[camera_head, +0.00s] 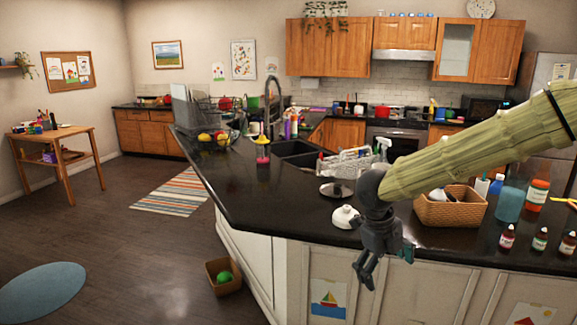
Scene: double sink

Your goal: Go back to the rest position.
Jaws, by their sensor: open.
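My arm reaches in from the right in the head view, in a pale green ribbed cover. My gripper (367,269) hangs at its end, in front of the counter's near edge, with its fingers pointing down. It is open and I see nothing between its fingers. The black countertop (225,172) lies behind it. A white rounded item (344,216) sits on the counter just left of my wrist. My arm hides part of the counter behind it.
The double sink (295,150) and faucet are further back. A wicker basket (450,212), a blue cup (510,204), an orange bottle (536,195) and small bottles stand at right. A dish rack (345,163) stands behind. A box with a green ball (224,277) is on the floor; floor at left is mostly clear.

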